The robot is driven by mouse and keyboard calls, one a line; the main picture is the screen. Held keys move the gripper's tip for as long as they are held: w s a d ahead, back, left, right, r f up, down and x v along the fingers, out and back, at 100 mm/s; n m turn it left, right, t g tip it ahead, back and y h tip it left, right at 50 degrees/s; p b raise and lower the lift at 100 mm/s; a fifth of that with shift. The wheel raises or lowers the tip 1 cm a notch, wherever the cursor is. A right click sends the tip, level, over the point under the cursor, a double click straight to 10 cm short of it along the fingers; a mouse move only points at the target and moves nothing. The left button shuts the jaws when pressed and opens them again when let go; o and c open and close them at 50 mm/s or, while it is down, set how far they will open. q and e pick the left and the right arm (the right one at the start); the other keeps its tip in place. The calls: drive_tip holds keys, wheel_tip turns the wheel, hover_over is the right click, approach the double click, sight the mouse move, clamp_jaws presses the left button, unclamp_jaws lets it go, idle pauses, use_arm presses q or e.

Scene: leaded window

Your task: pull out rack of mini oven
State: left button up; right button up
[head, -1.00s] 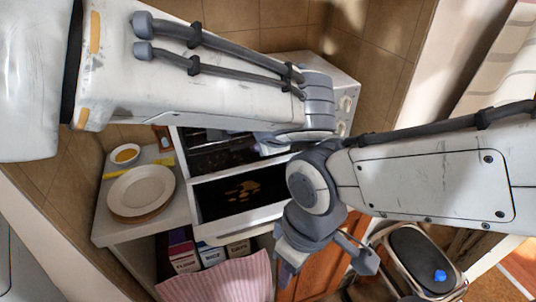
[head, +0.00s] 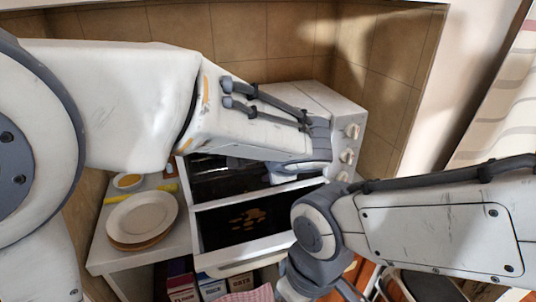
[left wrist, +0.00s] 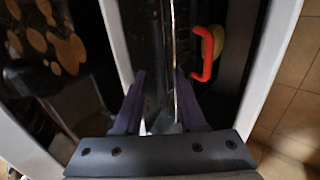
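The white mini oven (head: 318,103) stands against the tiled wall, with its knobs at the right. Its door (head: 228,222) is folded down, and brown round patches show on the dark panel. They also show in the left wrist view (left wrist: 68,50). My left gripper (left wrist: 160,76) is at the oven's opening, its two dark fingers apart. A thin bright metal edge (left wrist: 172,45), perhaps the rack's, runs between or just beyond them; contact is unclear. In the head view my left arm covers the fingers and much of the rack. My right gripper (head: 318,290) is low, its tips cut off.
A red handle-like piece (left wrist: 207,55) shows at the right in the left wrist view. Stacked plates (head: 142,216) and a small bowl (head: 128,181) stand on the counter left of the oven. Boxes (head: 212,287) stand below the door. My right arm is close in front of the oven.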

sight(261, 170)
use_arm(q)
drive_tip(key=shift+b+x, duration=1.3)
drive_tip(key=shift+x, duration=1.2)
drive_tip(key=shift+f, duration=0.1)
